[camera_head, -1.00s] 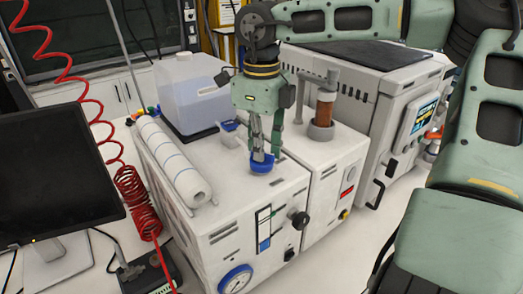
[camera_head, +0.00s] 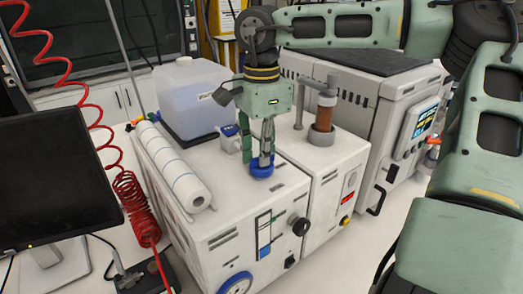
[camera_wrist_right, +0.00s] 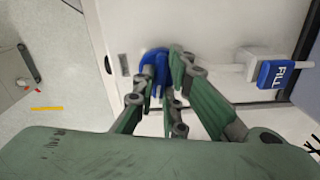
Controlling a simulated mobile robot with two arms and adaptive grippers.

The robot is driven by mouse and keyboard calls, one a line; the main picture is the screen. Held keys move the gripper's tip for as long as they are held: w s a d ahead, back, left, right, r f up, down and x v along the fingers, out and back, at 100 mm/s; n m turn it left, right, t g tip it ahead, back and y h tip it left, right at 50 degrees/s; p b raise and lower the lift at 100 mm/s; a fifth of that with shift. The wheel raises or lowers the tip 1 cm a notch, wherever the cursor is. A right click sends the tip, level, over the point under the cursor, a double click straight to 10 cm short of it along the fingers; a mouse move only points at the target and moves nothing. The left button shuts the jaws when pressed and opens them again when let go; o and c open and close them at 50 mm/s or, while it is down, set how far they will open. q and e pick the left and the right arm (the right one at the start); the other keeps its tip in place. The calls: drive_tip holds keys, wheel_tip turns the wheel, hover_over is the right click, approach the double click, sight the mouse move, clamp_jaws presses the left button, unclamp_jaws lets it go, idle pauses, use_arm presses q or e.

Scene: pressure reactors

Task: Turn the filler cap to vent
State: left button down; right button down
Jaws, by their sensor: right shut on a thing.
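The blue filler cap (camera_head: 262,171) sits on top of the white machine (camera_head: 225,222), near its right edge. My right gripper (camera_head: 262,156) points straight down from above, its fingers shut on the cap. In the right wrist view the cap (camera_wrist_right: 155,66) shows between and behind the fingertips, which cover part of it. Any vent mark on the cap is hidden or too small to read. My left gripper is in no view.
A small white fitting with a blue FILL label (camera_wrist_right: 278,74) stands close beside the cap. A monitor (camera_head: 55,185) is at left.

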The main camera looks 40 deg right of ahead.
drive_tip(key=shift+r+n, duration=0.1)
drive_tip(key=shift+n, duration=0.9)
drive_tip(key=c, duration=1.8)
unclamp_jaws()
wheel_tip(320, 180, up, 12)
